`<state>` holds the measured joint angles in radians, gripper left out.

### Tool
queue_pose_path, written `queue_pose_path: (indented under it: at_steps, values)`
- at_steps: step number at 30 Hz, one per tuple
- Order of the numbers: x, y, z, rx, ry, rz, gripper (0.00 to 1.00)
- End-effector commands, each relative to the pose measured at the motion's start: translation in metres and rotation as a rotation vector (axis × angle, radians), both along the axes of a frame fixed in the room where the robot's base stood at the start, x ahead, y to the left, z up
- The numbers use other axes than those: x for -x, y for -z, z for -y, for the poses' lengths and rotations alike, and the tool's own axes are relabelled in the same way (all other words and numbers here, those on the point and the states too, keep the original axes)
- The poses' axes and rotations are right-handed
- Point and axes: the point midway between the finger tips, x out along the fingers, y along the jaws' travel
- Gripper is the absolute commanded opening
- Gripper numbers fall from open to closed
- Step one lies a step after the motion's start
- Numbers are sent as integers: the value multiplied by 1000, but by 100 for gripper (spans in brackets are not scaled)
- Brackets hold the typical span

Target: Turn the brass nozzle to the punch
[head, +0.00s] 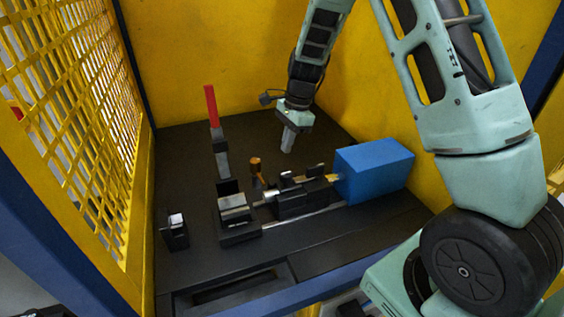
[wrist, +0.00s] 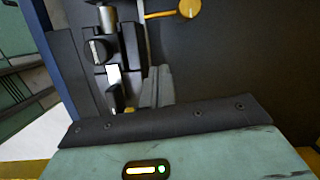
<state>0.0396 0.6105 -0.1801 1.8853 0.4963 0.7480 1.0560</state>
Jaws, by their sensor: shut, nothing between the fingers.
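The brass-coloured nozzle (head: 255,164) stands upright on the dark bench, behind the metal fixtures. In the wrist view it shows as a round brass head (wrist: 188,9) with a thin stem pointing left, at the top edge. A silver rod that looks like the punch (head: 270,196) lies between the front block and the middle black holder; I cannot tell for sure that it is the punch. My gripper (head: 287,151) points down, behind and to the right of the nozzle, apart from it. Its fingers (wrist: 158,84) are closed together and empty.
A blue box (head: 374,170) stands right of the black holder (head: 302,197). A red-handled lever (head: 211,106) rises at the left. A small black block (head: 175,232) sits at front left. Yellow walls and mesh (head: 75,100) enclose the bench. The back of the bench is clear.

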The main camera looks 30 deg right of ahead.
Motion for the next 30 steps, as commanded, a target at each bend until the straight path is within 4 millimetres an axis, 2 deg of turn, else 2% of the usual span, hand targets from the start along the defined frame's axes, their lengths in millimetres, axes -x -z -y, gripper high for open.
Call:
queue_pose_path:
  at_steps: [3, 6, 12, 17, 20, 30]
  values:
    - [0, -14, 3, -1, 0, 3, 0]
    - [1, -20, 4, -1, 1, 1, 0]
    - [1, 1, 11, -20, 66, 1, 0]
    - [1, 6, 9, -24, 80, -1, 0]
    - [1, 19, 6, -24, 79, -3, 0]
    - [-1, 86, -12, -24, 79, -5, 0]
